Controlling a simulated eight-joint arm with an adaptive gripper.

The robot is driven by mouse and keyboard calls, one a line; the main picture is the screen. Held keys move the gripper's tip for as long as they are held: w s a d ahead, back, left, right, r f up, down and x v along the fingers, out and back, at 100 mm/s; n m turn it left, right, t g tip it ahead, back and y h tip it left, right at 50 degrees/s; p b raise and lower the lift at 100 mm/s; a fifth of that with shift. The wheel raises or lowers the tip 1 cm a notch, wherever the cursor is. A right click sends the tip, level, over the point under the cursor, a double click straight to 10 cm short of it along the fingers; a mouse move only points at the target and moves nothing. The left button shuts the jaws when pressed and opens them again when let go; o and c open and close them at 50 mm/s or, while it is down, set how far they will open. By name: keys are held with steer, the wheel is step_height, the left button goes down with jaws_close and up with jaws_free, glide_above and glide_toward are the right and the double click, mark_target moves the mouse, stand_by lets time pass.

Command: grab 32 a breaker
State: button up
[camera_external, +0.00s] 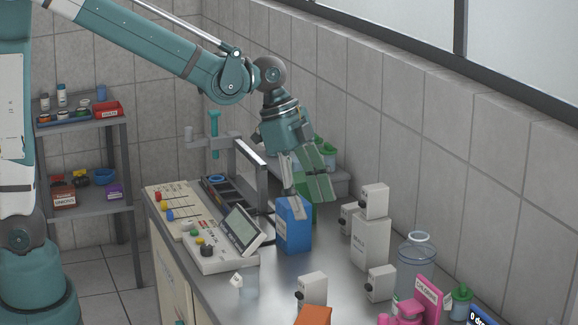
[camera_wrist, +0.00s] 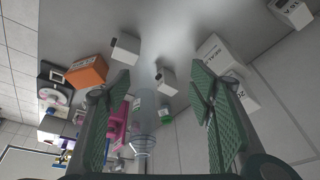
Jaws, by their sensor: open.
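Several small white breakers stand on the grey bench. Two have labels I cannot read: one near the front edge (camera_external: 312,290), also in the wrist view (camera_wrist: 125,48), and one to its right (camera_external: 380,283), also in the wrist view (camera_wrist: 165,80). Another breaker (camera_external: 373,200) sits on a white box (camera_external: 370,245); its label seems to start with 2 in the wrist view (camera_wrist: 236,88). One (camera_external: 347,217) beside the box reads 16 A in the wrist view (camera_wrist: 292,10). No 32 A label is legible. My gripper (camera_external: 306,203) is open and empty, near the blue container's top.
The blue container (camera_external: 293,228) stands below my gripper. A console with a screen (camera_external: 240,228) is to its left. A clear bottle (camera_external: 415,262), pink items (camera_external: 428,293) and an orange box (camera_external: 313,315) stand toward the front. A tiled wall bounds the right.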

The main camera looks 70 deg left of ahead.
steer(key=w+d+f+m+g+p, duration=0.1)
steer(key=w+d+f+m+p, duration=0.3)
steer(key=w, duration=0.3)
steer(key=m+g+h+p, duration=0.1)
steer(key=m+g+p, duration=0.1)
steer(key=m+p, duration=0.1)
glide_above(382, 269)
steer(key=a, duration=0.3)
step_height(382, 269, down, 5)
steer(key=shift+d+r+h, duration=0.2)
steer(key=shift+d+h, duration=0.05)
steer(key=shift+h, duration=0.05)
steer(key=shift+x, duration=1.3)
steer(key=shift+f, duration=0.15)
steer(key=shift+x, duration=2.5)
steer(key=shift+w, duration=0.2)
steer(key=shift+c, duration=0.4)
